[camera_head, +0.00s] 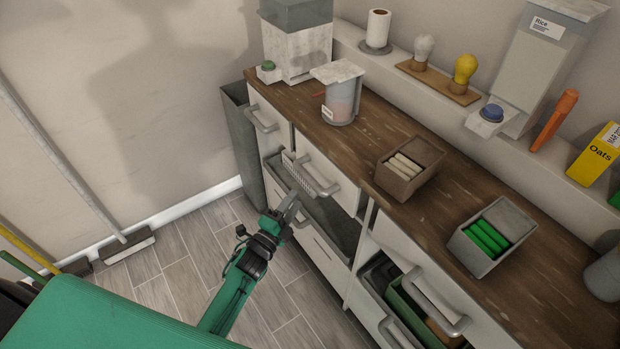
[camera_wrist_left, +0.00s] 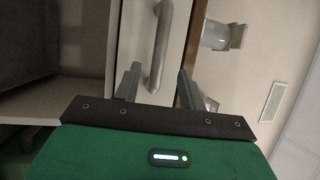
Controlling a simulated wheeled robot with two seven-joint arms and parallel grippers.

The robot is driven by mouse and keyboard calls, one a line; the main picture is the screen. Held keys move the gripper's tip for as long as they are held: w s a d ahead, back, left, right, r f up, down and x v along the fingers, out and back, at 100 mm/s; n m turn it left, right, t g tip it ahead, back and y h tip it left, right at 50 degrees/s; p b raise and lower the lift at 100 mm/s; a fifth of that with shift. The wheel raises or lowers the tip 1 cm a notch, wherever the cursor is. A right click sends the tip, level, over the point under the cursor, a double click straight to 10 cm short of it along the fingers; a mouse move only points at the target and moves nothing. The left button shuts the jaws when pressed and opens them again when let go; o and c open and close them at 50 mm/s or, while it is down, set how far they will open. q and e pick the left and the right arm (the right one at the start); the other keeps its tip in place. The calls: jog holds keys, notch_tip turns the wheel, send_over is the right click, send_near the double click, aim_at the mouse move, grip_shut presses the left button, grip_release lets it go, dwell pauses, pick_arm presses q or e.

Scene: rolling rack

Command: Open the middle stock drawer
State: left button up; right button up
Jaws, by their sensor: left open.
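The counter unit has several white drawer fronts with grey bar handles. The middle drawer front (camera_head: 328,176) of the upper row is flush with the unit, and its bar handle (camera_head: 318,183) faces my left gripper (camera_head: 287,206). In the left wrist view, the open left gripper (camera_wrist_left: 159,72) has its two fingers apart, with a bar handle (camera_wrist_left: 160,45) showing between them in the picture. I cannot tell whether the fingers touch it. Nothing is held. My right gripper is in neither view.
The wooden countertop (camera_head: 358,142) carries a jar (camera_head: 342,98), a box of pale sticks (camera_head: 401,184) and a box of green sticks (camera_head: 471,255). An open compartment (camera_head: 338,222) lies below the middle front. Another at the lower right holds bins.

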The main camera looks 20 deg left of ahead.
aim_at(310, 179)
pick_arm(q)
jog(key=p+x, duration=0.1)
jog(key=x, duration=0.8)
jog(key=shift+w, duration=0.15)
grip_shut()
